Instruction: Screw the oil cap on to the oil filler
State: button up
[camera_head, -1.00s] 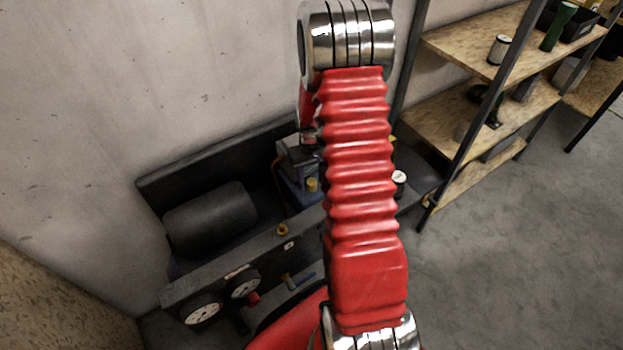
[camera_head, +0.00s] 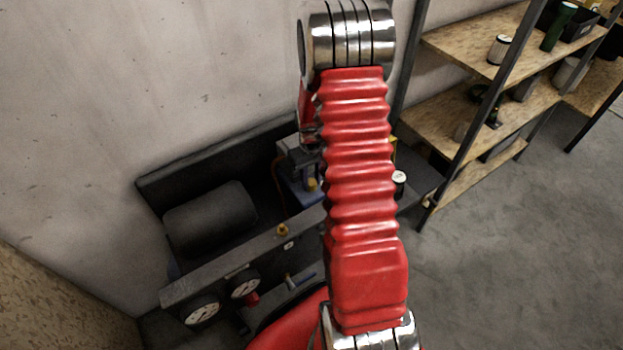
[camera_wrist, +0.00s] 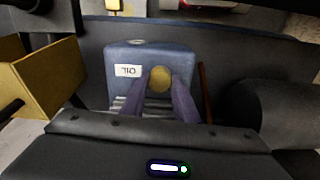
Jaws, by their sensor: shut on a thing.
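The oil cap (camera_wrist: 160,78), round and yellow, is held between the two purple fingertips of my gripper (camera_wrist: 161,86) in the wrist view. My gripper is shut on it. The blue tank (camera_wrist: 118,62) with an upside-down "OIL" label (camera_wrist: 128,71) lies directly behind the cap. The oil filler is not visible; the cap and fingers may cover it. I cannot tell whether the cap touches the tank. In the head view my red arm hides part of the tank (camera_head: 304,199), and the yellow cap (camera_head: 311,184) shows small beside the arm.
A dark cylinder (camera_wrist: 280,112) lies right of the tank in the wrist view, with a thin orange-brown pipe (camera_wrist: 206,92) between. A yellow box (camera_wrist: 38,82) stands on the left. Pressure gauges (camera_head: 201,310) sit on the front beam. A shelf (camera_head: 480,105) stands at the right.

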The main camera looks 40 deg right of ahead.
jog(key=o, duration=0.5)
jog(key=shift+c, duration=0.2)
grip_shut()
jog(key=m, duration=0.4)
jog(key=shift+m, duration=0.3)
jog(key=m, duration=0.9)
jog(key=shift+m, duration=0.4)
jog(key=m, duration=0.5)
